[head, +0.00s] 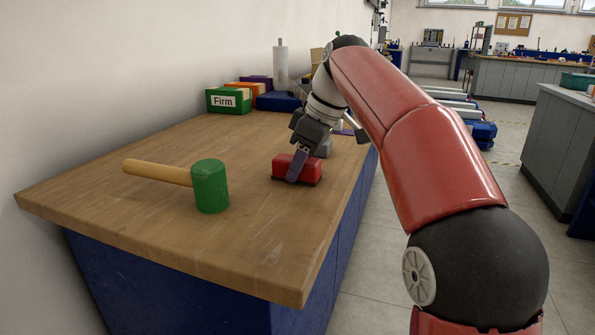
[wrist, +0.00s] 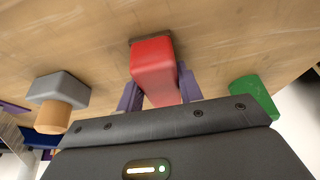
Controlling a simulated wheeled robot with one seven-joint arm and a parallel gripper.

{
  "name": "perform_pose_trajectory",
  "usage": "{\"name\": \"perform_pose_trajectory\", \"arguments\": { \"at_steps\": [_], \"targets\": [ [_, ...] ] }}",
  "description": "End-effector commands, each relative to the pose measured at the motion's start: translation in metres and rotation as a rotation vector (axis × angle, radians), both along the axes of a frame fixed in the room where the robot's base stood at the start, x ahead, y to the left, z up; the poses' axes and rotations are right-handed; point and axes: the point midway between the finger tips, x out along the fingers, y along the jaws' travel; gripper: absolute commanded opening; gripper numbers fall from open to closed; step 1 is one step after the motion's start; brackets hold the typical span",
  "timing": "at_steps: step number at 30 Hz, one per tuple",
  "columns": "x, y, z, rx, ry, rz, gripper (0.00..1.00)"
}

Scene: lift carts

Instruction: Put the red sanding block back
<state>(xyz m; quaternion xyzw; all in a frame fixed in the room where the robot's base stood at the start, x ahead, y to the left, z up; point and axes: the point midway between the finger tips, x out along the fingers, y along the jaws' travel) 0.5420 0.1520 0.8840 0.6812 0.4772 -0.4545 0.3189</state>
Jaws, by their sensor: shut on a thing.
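The red sanding block (head: 298,168) is a small red brick shape near the right edge of the wooden bench top. My gripper (head: 300,165) is shut on it from above, with one purple finger across its near side. In the wrist view the red block (wrist: 153,68) sits between the two purple fingers of my gripper (wrist: 158,93). The block is at or very close to the bench surface; I cannot tell whether it touches. A darker patch shows at its far end.
A green-headed mallet (head: 210,186) lies left of the block on the bench (head: 150,225). A grey block-shaped thing (head: 323,148) is close behind my gripper. A green "Firm" box (head: 228,100), other coloured boxes and a white roll (head: 281,62) stand at the back. The middle is clear.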

Motion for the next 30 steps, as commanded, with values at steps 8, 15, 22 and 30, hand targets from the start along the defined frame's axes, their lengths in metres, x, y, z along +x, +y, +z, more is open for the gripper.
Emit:
{"name": "perform_pose_trajectory", "arguments": {
  "at_steps": [8, 15, 22, 30],
  "targets": [
    [0.0, 0.0, -0.002, 0.0, 0.0, 0.0, 0.39],
    [0.0, 0.0, -0.001, 0.0, 0.0, 0.0, 0.58],
    [0.0, 0.0, 0.002, 0.0, 0.0, 0.0, 0.58],
    [-0.004, -0.015, 0.044, 0.001, -0.003, -0.002, 0.58]
  ]
}}
